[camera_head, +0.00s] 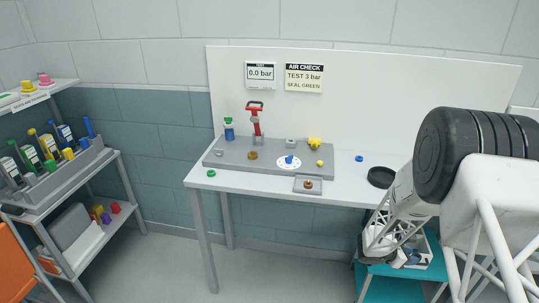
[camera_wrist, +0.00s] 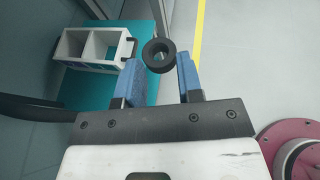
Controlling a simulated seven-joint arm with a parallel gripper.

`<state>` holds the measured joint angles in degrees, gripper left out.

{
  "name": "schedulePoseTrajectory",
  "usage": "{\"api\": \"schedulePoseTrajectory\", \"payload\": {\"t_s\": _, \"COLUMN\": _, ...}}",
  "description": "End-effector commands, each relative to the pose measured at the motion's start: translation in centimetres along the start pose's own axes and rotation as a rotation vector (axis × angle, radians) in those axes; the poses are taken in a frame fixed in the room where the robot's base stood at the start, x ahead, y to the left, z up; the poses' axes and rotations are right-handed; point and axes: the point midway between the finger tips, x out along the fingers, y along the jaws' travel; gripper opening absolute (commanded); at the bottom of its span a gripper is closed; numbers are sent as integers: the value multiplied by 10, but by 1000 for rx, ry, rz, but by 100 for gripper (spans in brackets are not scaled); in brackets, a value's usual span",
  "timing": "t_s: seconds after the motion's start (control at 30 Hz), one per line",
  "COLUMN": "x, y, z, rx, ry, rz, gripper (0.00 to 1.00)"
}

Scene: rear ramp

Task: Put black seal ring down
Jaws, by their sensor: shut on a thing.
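The black seal ring (camera_wrist: 147,54) is held between the blue fingertips of my gripper (camera_wrist: 158,66) in the wrist view. The fingers are closed on its two sides and its hole faces the camera. In the head view my gripper (camera_head: 383,250) hangs low, off the right front of the white bench, by the teal stand. The ring is too small or hidden to make out there. In the wrist view a white divided bin (camera_wrist: 88,48) stands on the teal stand (camera_wrist: 95,97), to the left of the ring.
The teal stand (camera_head: 380,288) also shows in the head view. The white bench (camera_head: 235,185) carries a grey test plate (camera_head: 235,158), a small grey tray (camera_head: 299,187) and a black round dish (camera_head: 381,177). In the wrist view, floor with a yellow line (camera_wrist: 198,35) lies right of the ring.

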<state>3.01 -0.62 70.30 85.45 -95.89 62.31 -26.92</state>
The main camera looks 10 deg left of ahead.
Motion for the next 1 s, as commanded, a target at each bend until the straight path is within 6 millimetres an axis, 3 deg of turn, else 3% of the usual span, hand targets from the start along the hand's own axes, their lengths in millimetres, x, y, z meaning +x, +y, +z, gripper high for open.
{"api": "schedulePoseTrajectory", "payload": {"t_s": 0.3, "x": 34, "y": 18, "z": 98, "rx": 3, "ry": -2, "rz": 9, "gripper": 12}}
{"api": "schedulePoseTrajectory", "payload": {"t_s": 0.6, "x": 63, "y": 21, "z": 199, "rx": -5, "ry": -2, "rz": 19, "gripper": 12}}
{"api": "schedulePoseTrajectory", "payload": {"t_s": 0.73, "x": 70, "y": 20, "z": 228, "rx": -7, "ry": -2, "rz": 24, "gripper": 12}}
{"api": "schedulePoseTrajectory", "payload": {"t_s": 1.0, "x": 79, "y": 16, "z": 268, "rx": -11, "ry": -1, "rz": 29, "gripper": 12}}
